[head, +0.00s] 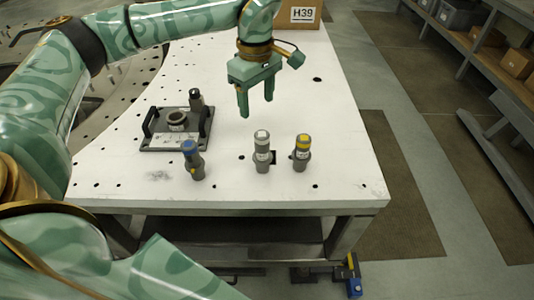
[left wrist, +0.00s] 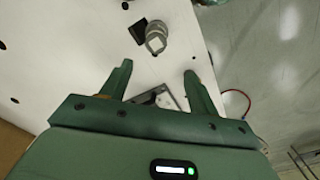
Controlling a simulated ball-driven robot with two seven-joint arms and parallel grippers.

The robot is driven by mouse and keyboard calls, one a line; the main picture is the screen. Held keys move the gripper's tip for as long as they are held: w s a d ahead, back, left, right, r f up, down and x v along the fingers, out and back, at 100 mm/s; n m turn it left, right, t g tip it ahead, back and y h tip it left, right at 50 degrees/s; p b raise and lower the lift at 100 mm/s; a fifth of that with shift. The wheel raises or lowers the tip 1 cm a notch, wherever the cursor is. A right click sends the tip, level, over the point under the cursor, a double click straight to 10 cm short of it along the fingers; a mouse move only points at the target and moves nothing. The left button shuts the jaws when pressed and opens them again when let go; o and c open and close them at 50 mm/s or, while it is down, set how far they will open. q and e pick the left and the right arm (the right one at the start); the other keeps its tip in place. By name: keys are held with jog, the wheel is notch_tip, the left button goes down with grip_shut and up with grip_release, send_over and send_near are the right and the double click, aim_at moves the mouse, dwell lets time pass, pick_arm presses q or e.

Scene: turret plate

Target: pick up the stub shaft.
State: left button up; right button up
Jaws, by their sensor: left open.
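Three grey, stepped cylindrical parts stand upright in a row near the table's front: a blue-topped part (head: 193,160), a white-topped part (head: 262,152) and a yellow-topped part (head: 302,153). I cannot tell from their looks which one is the stub shaft. My left gripper (head: 257,112) is open and empty, pointing down above the table, behind the white-topped part in the head view. In the left wrist view, a grey cylinder with a pale top (left wrist: 157,37), seemingly the white-topped part, stands beyond the open fingertips (left wrist: 158,72), not between them. My right gripper is not in view.
A dark fixture plate (head: 176,140) with two handles, a ring and a dark upright part stands at left on the white table (head: 335,185). A box marked H39 (head: 302,14) stands at the back. The table's right side is mostly clear.

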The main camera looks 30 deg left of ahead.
aim_at(262, 146)
pick_arm(q)
notch_tip(262, 146, down, 10)
jog(key=shift+w+d+f+b, duration=0.1)
jog(key=shift+d+b, duration=0.05)
jog(key=shift+b, duration=0.35)
jog(key=f, duration=0.4)
jog(key=shift+w+d+f, duration=0.2)
jog(key=shift+w+d, duration=0.05)
jog(key=shift+w, duration=0.05)
jog(key=shift+f, duration=0.45)
grip_shut()
